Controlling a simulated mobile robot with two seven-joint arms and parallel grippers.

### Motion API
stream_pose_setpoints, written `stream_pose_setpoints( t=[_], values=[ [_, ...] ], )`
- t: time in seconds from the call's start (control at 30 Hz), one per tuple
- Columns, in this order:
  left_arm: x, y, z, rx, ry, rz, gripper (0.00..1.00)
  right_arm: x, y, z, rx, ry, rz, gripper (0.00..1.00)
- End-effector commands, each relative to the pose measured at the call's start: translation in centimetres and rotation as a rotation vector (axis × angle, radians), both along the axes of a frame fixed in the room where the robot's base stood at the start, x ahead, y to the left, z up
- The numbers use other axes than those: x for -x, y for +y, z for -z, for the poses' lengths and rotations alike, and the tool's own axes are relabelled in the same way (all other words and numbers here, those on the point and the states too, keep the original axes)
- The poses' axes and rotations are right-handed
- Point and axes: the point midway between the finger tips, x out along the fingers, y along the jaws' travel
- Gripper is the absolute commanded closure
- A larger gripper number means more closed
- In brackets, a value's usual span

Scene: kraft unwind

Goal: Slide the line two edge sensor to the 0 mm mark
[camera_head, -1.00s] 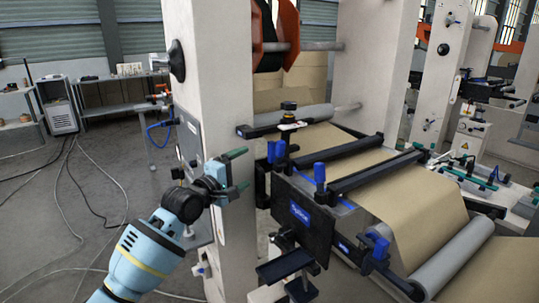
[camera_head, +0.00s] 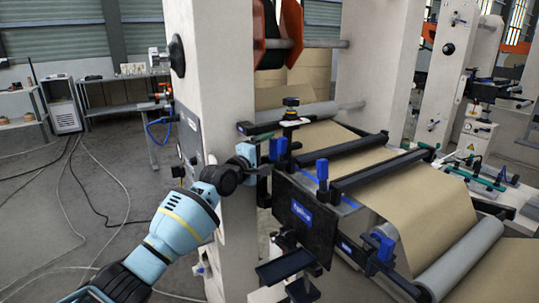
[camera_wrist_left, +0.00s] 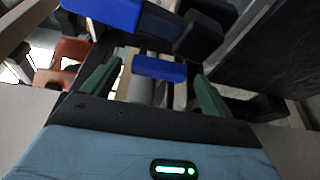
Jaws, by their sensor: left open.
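A black-topped device (camera_head: 291,108), which looks like the edge sensor, stands on a dark crossbar beside the kraft web. I cannot read a scale or a 0 mm mark. My left gripper (camera_head: 264,161) is at the machine's near side, below and left of that device, close to a blue handle (camera_head: 278,148). In the left wrist view, the green fingers of my left gripper (camera_wrist_left: 154,88) are spread apart. A blue block (camera_wrist_left: 160,69) shows beyond and between them; contact is not visible. My right gripper is not in view.
A pale machine column (camera_head: 215,70) stands left of the web. A second blue handle (camera_head: 322,172) and a black panel (camera_head: 305,222) are near the gripper. The brown kraft web (camera_head: 405,195) runs over rollers. Cables lie on the open floor at left.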

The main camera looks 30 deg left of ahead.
Motion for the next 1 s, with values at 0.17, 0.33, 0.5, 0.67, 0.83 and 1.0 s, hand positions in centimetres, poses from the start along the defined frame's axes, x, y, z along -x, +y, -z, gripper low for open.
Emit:
stream_pose_setpoints(
  t=[0.17,0.33,0.5,0.67,0.83,1.0],
  values=[
    [-0.8,-0.09,0.01,-0.001,0.001,-0.001,0.15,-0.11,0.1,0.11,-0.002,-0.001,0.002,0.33],
    [-0.93,-0.11,-0.1,-0.001,0.0,-0.001,0.15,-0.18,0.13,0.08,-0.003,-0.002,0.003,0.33],
    [-0.92,-0.12,-0.11,-0.001,-0.001,-0.001,0.18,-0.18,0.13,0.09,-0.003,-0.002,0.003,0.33],
    [-0.91,-0.13,-0.09,-0.001,-0.001,-0.001,0.39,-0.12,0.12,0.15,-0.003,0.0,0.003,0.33],
    [-0.9,-0.13,-0.1,-0.001,-0.001,-0.001,0.62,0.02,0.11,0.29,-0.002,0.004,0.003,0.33],
    [-0.88,-0.11,-0.11,-0.001,-0.001,-0.001,0.77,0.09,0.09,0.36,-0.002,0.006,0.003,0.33]
  ],
)
